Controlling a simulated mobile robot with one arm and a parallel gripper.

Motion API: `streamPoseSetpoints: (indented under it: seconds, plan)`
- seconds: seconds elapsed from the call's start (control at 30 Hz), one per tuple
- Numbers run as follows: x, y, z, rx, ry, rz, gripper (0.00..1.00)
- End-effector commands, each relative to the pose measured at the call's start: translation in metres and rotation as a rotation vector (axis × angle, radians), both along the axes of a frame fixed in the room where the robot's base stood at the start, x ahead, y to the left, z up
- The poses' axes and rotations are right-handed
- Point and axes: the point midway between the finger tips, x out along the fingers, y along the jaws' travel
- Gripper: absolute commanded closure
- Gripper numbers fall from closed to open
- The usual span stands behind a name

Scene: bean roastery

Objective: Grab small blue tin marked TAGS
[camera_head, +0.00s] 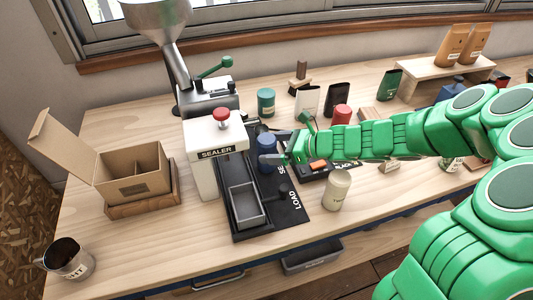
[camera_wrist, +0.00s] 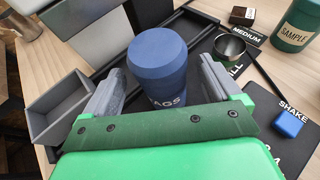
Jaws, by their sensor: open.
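The small blue tin (camera_wrist: 158,62) stands upright between the two grey fingers of my gripper (camera_wrist: 162,72) in the wrist view. The letters "AGS" show low on its side, with the front of the word hidden. A gap shows at the left finger, while contact at the right finger is unclear. My gripper is open around it. In the head view the blue tin (camera_head: 265,142) stands on the black mat, right of the sealer, and my gripper (camera_head: 273,158) is at its lower part, partly hiding it.
The white sealer (camera_head: 207,165) with a red knob stands close on the left. A grey tray (camera_head: 245,205) sits in front on the black mat (camera_head: 292,213). A cream tin (camera_head: 337,190) is near right, a green tin (camera_head: 266,103) behind. An open carton (camera_head: 133,172) stands far left.

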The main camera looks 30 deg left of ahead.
Motion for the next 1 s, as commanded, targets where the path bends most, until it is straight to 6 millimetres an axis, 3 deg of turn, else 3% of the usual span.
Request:
streamPoseSetpoints:
  seconds: [0.3, 0.63, 1.0]
  plan:
    - [-0.002, 0.024, -0.01, 0.001, -0.001, -0.001, 0.09]
    - [-0.002, 0.025, -0.011, 0.001, -0.002, -0.001, 0.11]
    - [-0.002, 0.025, -0.011, 0.001, -0.002, -0.001, 0.68]
